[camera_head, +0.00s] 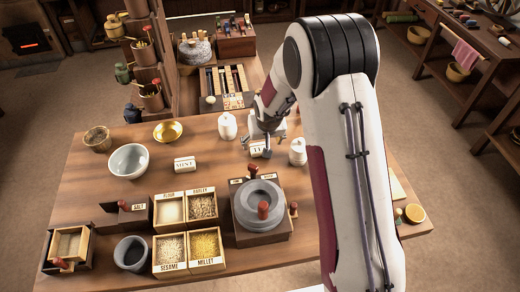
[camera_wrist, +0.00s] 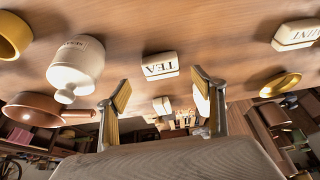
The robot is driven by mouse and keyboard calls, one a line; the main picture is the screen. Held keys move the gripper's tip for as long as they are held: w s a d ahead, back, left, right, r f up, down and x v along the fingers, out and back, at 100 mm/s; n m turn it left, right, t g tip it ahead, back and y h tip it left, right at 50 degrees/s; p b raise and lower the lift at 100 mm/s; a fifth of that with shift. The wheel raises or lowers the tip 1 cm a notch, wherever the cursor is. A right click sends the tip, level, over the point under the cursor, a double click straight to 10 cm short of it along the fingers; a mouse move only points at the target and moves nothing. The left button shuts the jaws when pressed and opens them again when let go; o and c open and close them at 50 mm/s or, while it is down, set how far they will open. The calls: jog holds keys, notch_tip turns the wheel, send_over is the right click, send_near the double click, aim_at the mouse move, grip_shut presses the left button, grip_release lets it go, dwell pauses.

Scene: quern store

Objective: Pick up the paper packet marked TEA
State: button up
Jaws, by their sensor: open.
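The paper packet marked TEA (camera_wrist: 160,66) is a small white block lying on the wooden table, between and beyond my fingertips in the wrist view. It also shows in the head view (camera_head: 257,149), partly covered by my gripper. My gripper (camera_wrist: 164,90) is open and empty, with its two yellow-padded fingers spread and apart from the packet. In the head view my gripper (camera_head: 267,142) is over the table, close to the packet.
A white jar (camera_head: 298,153) stands right of the packet and another (camera_head: 228,126) to its left. A similar packet marked MINT (camera_head: 185,164) lies further left. A quern (camera_head: 259,205) and grain boxes (camera_head: 188,228) are in front. Bare tabletop surrounds the TEA packet in the wrist view.

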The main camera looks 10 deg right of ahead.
aim_at(260, 147)
jog(key=shift+w+f, duration=0.1)
jog(key=shift+f, duration=0.15)
jog(key=shift+x, duration=2.45)
jog(key=shift+w+a, duration=0.1)
jog(key=shift+w, duration=0.1)
jog(key=c, duration=1.1)
